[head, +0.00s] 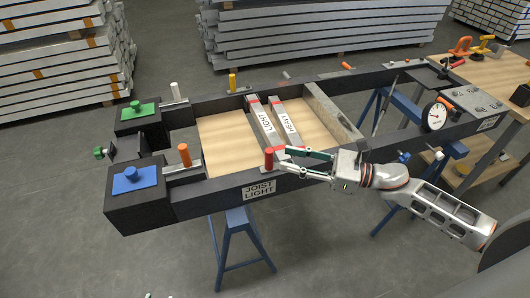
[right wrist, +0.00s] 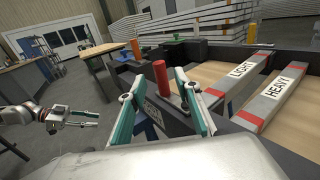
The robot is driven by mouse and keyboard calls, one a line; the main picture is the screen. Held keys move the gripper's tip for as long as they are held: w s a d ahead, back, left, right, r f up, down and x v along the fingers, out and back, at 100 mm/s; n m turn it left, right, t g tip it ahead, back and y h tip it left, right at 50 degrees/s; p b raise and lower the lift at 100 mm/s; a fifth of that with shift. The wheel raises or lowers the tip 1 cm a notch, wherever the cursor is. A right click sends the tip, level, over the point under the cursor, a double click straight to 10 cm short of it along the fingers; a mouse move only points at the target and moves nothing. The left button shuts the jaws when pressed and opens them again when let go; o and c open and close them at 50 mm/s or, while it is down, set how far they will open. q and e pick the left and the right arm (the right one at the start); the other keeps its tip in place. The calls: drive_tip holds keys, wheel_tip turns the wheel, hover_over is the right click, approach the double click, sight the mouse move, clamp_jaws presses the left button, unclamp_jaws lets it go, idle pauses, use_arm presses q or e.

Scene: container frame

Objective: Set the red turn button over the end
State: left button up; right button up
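The red turn button (head: 269,158) is an upright red cylinder on the frame's near rail (head: 222,196), by the near end of the joist marked LIGHT (head: 262,121). It also shows in the right wrist view (right wrist: 160,78). My right gripper (head: 284,160) is open, its fingertips close to the button, one on either side in the right wrist view (right wrist: 159,80). I cannot tell whether they touch it. The joist marked HEAVY (head: 290,121) lies beside the LIGHT one. My left gripper (right wrist: 85,118) shows only in the right wrist view, fingers apart and empty, away from the frame.
Orange (head: 184,155), white (head: 175,92) and yellow (head: 232,82) uprights stand along the rails. Blue (head: 133,180) and green (head: 138,111) blocks sit at the left end. A dial (head: 434,117) and a wooden bench (head: 493,75) are at the right. Blue trestles (head: 241,240) support the frame.

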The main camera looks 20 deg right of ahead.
sight(269, 154)
drive_tip(key=p+x, duration=0.1)
drive_tip(key=x, duration=0.4)
drive_tip(key=shift+r, duration=0.15)
drive_tip(key=shift+x, duration=0.85)
drive_tip(key=shift+c, duration=0.5)
clamp_jaws()
